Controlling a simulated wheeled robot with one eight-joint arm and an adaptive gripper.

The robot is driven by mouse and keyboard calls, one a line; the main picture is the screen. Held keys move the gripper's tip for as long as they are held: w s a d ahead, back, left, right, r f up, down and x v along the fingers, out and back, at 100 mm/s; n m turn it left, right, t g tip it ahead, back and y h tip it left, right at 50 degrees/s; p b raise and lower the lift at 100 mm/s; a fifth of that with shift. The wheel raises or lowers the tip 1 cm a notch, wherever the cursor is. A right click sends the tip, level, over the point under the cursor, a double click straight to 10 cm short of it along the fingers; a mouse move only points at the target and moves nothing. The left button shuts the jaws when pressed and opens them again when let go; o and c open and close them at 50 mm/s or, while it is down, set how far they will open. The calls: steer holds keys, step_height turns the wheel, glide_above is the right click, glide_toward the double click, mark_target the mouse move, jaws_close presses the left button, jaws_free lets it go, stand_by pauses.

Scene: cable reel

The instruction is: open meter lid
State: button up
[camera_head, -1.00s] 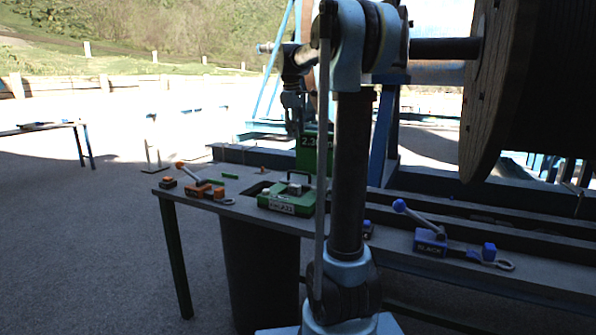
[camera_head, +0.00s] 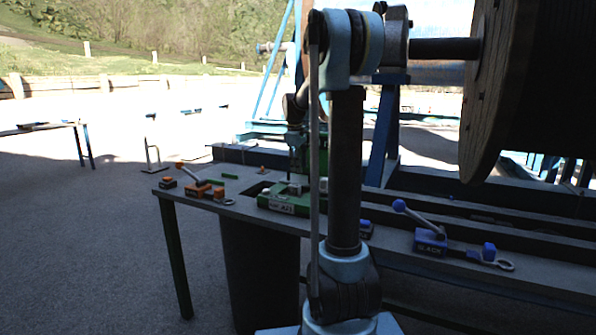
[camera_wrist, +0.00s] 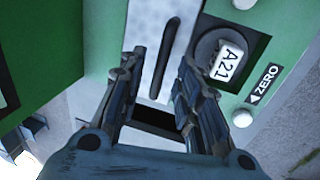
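The green meter (camera_head: 283,199) sits on the bench, partly hidden behind my arm in the head view. In the wrist view its green body (camera_wrist: 45,45) fills much of the picture. A pale grey plate with a dark elongated bar or slot (camera_wrist: 167,58) lies ahead of my fingertips; I cannot tell whether it is the lid. My gripper (camera_wrist: 162,75) is open, fingers apart with nothing visibly held. In the head view its end is low over the meter, mostly hidden.
On the bench (camera_head: 240,208), an orange lever clamp (camera_head: 203,190) stands left of the meter and a blue one (camera_head: 430,240) right. A large wooden cable reel (camera_head: 495,90) hangs at upper right. A small green piece (camera_head: 230,177) lies behind the orange clamp.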

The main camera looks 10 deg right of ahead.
steer(key=shift+w+d+f, duration=0.1)
steer(key=shift+w+f, duration=0.05)
steer(key=shift+f, duration=0.85)
